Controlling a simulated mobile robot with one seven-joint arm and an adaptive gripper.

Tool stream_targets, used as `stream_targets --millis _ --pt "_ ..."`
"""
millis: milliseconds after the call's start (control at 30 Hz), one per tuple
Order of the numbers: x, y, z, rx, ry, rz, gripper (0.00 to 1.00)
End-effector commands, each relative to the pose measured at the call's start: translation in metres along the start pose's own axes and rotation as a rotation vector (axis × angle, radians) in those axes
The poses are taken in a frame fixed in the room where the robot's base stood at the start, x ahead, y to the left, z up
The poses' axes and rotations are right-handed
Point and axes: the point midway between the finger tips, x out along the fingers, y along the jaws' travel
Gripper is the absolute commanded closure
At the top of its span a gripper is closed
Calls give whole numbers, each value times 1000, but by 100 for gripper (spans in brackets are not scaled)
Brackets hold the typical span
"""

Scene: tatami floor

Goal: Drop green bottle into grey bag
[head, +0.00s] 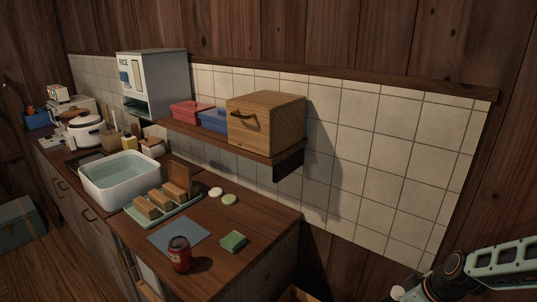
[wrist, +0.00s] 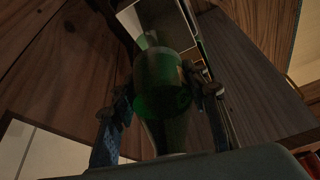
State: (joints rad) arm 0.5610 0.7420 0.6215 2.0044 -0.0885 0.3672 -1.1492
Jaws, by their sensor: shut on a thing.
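The green bottle (wrist: 165,85) is in the middle of the wrist view, dark and partly in shadow. My gripper (wrist: 160,95) is shut on it, with one finger on each side of the bottle. The bottle's lower part in the picture is partly hidden behind the dark edge at the bottom. I cannot make out a grey bag in either view. In the head view the bottle and gripper do not show; only part of my arm is at the lower right.
The head view shows a wooden counter (head: 265,212) with a white water basin (head: 122,190), a tray of wooden blocks, a red jar (head: 179,253) and a green sponge (head: 233,241). A shelf above holds a wooden box (head: 265,122). Wood panels surround the bottle in the wrist view.

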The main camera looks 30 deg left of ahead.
Motion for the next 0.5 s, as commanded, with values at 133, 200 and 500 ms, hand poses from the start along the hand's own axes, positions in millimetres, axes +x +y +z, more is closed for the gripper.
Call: stream_targets --millis 133,200,500 --pt "70 -2 12 -164 -1 -72 75" --pt "91 -3 14 -230 -2 -96 75" --pt "133 -6 20 -372 -4 -153 75"
